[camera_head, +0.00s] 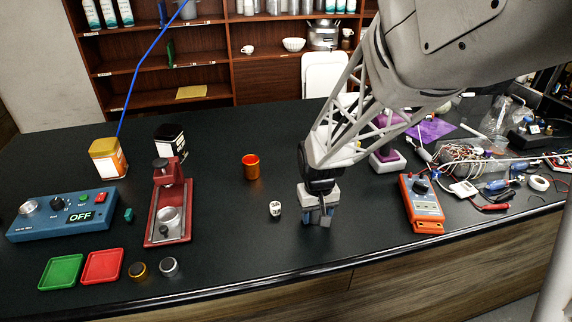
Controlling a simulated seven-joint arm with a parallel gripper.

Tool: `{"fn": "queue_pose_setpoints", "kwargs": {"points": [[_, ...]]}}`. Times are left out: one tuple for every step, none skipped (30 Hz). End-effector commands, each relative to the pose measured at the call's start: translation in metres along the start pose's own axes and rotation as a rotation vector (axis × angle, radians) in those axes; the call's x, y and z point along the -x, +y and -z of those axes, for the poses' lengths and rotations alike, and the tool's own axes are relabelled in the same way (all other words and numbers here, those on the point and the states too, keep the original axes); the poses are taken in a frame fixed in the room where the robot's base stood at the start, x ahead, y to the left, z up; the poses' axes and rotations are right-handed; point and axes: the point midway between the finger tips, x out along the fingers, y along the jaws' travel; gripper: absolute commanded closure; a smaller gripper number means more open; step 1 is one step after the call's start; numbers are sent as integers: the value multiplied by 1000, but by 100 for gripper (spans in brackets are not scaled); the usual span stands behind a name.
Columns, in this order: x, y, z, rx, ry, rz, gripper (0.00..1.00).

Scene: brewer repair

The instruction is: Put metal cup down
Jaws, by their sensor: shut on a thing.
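My gripper (320,217) points down low over the black table, right of the middle. It is shut on a small grey thing that its fingers mostly hide; this looks like the metal cup, but its shape is not clear. I cannot tell whether it touches the table. A shiny orange cup (251,167) stands upright to the left of and behind my gripper. A small white piece (276,209) lies just left of the gripper.
A red stand (157,231) with a silver vessel (170,217) is at the left. A blue control box (62,214) reads OFF. Green (61,272) and red (102,267) trays lie in front. An orange meter (421,206) is right of my gripper. The table between stand and gripper is mostly clear.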

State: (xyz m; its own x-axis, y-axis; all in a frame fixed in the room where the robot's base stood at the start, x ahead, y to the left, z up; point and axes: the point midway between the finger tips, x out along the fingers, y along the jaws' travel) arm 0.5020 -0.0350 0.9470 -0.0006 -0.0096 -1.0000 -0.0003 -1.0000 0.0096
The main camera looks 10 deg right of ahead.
Motion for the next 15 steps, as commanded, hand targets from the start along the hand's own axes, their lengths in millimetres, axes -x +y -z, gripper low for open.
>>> {"fn": "queue_pose_setpoints", "kwargs": {"points": [[0, 0, 0, 0, 0, 0, 42], [0, 0, 0, 0, 0, 0, 37], [0, 0, 0, 0, 0, 0, 31], [0, 0, 0, 0, 0, 0, 26], [0, 0, 0, 0, 0, 0, 22], [0, 0, 0, 0, 0, 0, 21], [0, 0, 0, 0, 0, 0, 21], [0, 0, 0, 0, 0, 0, 21], [0, 0, 0, 0, 0, 0, 21], [0, 0, 0, 0, 0, 0, 21], [0, 0, 0, 0, 0, 0, 21], [0, 0, 0, 0, 0, 0, 21], [0, 0, 0, 0, 0, 0, 21], [1, 0, 0, 0, 0, 0, 21], [2, 0, 0, 0, 0, 0, 21]]}}
